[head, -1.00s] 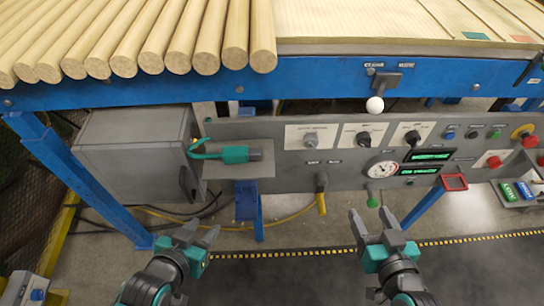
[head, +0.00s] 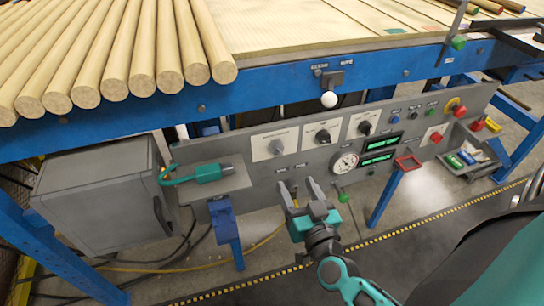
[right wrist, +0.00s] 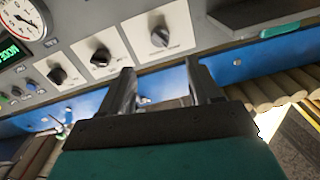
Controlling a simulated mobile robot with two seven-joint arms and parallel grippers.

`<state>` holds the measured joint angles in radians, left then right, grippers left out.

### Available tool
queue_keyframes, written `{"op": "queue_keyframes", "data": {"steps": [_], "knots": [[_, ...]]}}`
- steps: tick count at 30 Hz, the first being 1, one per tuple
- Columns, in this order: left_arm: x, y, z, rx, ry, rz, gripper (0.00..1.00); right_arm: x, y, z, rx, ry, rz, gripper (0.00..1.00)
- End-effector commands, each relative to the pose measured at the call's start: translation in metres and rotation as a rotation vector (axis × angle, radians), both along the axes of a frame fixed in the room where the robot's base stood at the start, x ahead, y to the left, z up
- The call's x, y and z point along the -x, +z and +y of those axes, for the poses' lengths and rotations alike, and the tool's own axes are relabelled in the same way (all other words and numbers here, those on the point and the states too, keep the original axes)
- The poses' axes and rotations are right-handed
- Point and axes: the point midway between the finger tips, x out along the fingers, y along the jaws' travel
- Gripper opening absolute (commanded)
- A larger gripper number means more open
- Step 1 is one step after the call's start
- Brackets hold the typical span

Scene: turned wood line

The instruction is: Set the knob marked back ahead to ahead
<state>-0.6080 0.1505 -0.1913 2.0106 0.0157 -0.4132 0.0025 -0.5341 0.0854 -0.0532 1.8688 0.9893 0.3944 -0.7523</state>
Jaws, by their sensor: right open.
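The grey control panel carries three dark knobs on white plates: a left one (head: 275,147), a middle one (head: 322,136) and a right one (head: 365,127). They also show in the right wrist view, as the left one (right wrist: 160,37), the middle one (right wrist: 101,57) and the right one (right wrist: 57,76). Their markings are too small to read, so I cannot tell which is marked back ahead. My right gripper (head: 298,187) is open and empty, below these knobs in the head view and apart from them. Its two fingers show in the right wrist view (right wrist: 163,75). My left gripper is out of view.
A white-balled lever (head: 329,99) hangs on the blue beam (head: 265,93) above the panel. A teal-handled tool (head: 205,173) lies on a shelf at left. Wooden rods lie above.

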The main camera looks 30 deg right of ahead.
Motion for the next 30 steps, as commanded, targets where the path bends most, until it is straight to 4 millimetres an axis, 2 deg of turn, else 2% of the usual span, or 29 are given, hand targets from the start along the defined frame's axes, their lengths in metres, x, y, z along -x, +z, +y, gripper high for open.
{"op": "queue_keyframes", "data": {"steps": [9, 15, 22, 30], "knots": [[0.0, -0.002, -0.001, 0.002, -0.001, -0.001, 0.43, -0.061, 0.001, -0.014, 0.0, 0.0, -0.004, 0.63], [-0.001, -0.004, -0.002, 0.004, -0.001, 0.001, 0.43, -0.093, 0.001, -0.022, 0.0, 0.002, -0.002, 0.63], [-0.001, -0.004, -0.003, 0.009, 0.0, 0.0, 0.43, -0.111, 0.0, -0.026, 0.002, 0.002, -0.001, 0.63], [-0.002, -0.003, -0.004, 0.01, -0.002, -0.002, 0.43, -0.113, 0.0, -0.027, 0.001, 0.002, 0.0, 0.63]]}}
